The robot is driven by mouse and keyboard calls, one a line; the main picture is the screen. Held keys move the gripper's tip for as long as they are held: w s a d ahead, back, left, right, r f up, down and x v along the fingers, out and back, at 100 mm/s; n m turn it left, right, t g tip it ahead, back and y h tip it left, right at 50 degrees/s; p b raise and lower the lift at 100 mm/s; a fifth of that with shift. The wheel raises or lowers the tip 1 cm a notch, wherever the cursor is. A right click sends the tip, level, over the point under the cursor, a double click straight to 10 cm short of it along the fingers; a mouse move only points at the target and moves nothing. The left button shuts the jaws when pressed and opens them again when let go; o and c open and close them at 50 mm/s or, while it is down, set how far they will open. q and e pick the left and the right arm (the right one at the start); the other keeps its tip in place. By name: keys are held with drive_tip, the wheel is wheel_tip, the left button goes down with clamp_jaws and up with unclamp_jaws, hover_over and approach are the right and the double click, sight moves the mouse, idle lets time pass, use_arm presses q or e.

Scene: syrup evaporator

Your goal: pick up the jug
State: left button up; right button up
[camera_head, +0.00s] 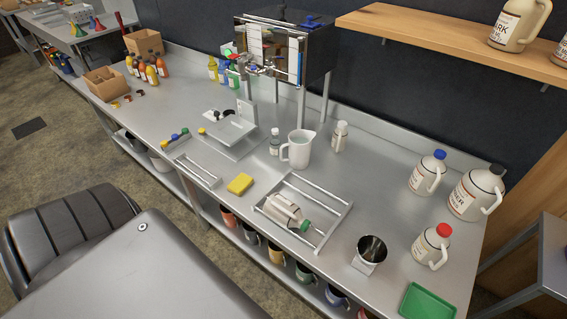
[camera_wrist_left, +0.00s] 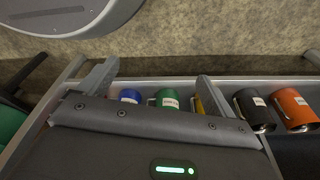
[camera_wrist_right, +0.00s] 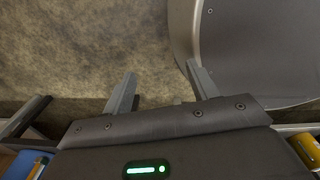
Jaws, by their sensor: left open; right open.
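Several jug-like vessels show in the head view, and I cannot tell which one the task means. A cream jug with a green cap (camera_head: 287,212) lies on its side in a metal rack (camera_head: 341,213). A white open pitcher (camera_head: 299,150) stands upright behind it. Jugs with a blue cap (camera_head: 427,173), a dark cap (camera_head: 474,194) and a red cap (camera_head: 430,245) stand upright at the right. My left gripper (camera_wrist_left: 150,88) is open, above mugs on the lower shelf. My right gripper (camera_wrist_right: 161,85) is open and empty over the floor. Neither gripper shows in the head view.
A dark cup in a stand (camera_head: 369,252), a green tray (camera_head: 428,302) and a yellow sponge (camera_head: 239,184) are on the steel counter (camera_head: 385,205). The evaporator (camera_head: 285,52) stands at the back. A wooden shelf (camera_head: 440,45) overhangs the back right. Clear counter lies right of the rack.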

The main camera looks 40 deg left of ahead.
use_arm(q)
drive_tip(key=w+d+r+m+t+p, duration=0.1)
drive_tip(key=w+d+r+p, duration=0.3)
drive_tip(key=r, duration=0.7)
drive_tip(key=w+d+r+t+h+p, duration=0.15)
drive_tip(key=w+r, duration=0.45)
drive_tip(key=r, duration=0.6)
drive_tip(key=w+d+r+m+y+p, duration=0.1)
drive_tip(key=w+r+p, duration=0.25)
drive_tip(key=r, duration=0.75)
drive_tip(key=w+d+r+m+h, duration=0.4)
drive_tip(key=w+d+r+m, duration=0.3)
drive_tip(key=w, duration=0.3)
drive_tip(key=m+g+y+p, duration=0.3)
drive_tip(key=m+g+y, duration=0.2)
drive_tip(key=m, duration=0.1)
approach(286, 205)
wheel_tip(286, 205, down, 4)
drive_tip(key=shift+d+f+b, duration=0.1)
drive_tip(key=shift+f+b, duration=0.05)
drive_tip(key=shift+b, duration=0.65)
drive_tip(key=shift+f, duration=0.1)
use_arm(e)
wheel_tip(286, 205, up, 13)
drive_tip(key=w+a, duration=0.1)
drive_tip(key=shift+w+a, duration=0.25)
